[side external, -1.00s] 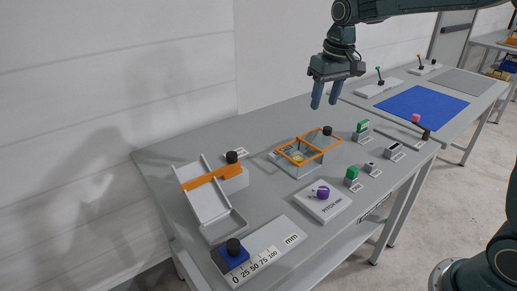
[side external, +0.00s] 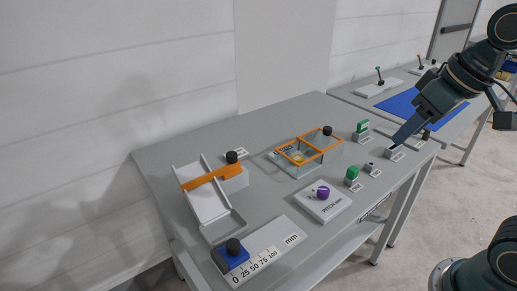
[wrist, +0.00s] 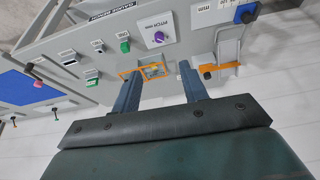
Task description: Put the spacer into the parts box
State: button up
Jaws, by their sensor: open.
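A clear-walled box with an orange frame across its top (side external: 322,150) stands near the middle of the bench in the side view; it also shows between my fingertips in the wrist view (wrist: 128,71). A small yellow ring-like piece (side external: 298,157) shows inside it. I cannot tell for sure whether these are the parts box and the spacer. My gripper (side external: 398,138) is to the right of the box, over the bench's right part near the small switches, tilted down to the left. Its fingers are apart and empty in the wrist view (wrist: 159,74).
A white chute (side external: 207,203) with an orange bar and black knob stands left. A blue block (side external: 232,260) sits on the mm scale at the front. A purple knob (side external: 323,193) tops a white panel. Green-topped controls (side external: 352,173) line the right. Another bench holds a blue mat (side external: 398,103).

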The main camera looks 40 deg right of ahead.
jog(key=shift+t, duration=0.4)
jog(key=s+f, duration=0.1)
jog(key=s, duration=0.2)
jog(key=s+f, duration=0.1)
jog(key=s, duration=0.1)
jog(key=shift+s+a+f, duration=0.1)
jog(key=shift+a+f, duration=0.15)
jog(key=shift+f, duration=0.05)
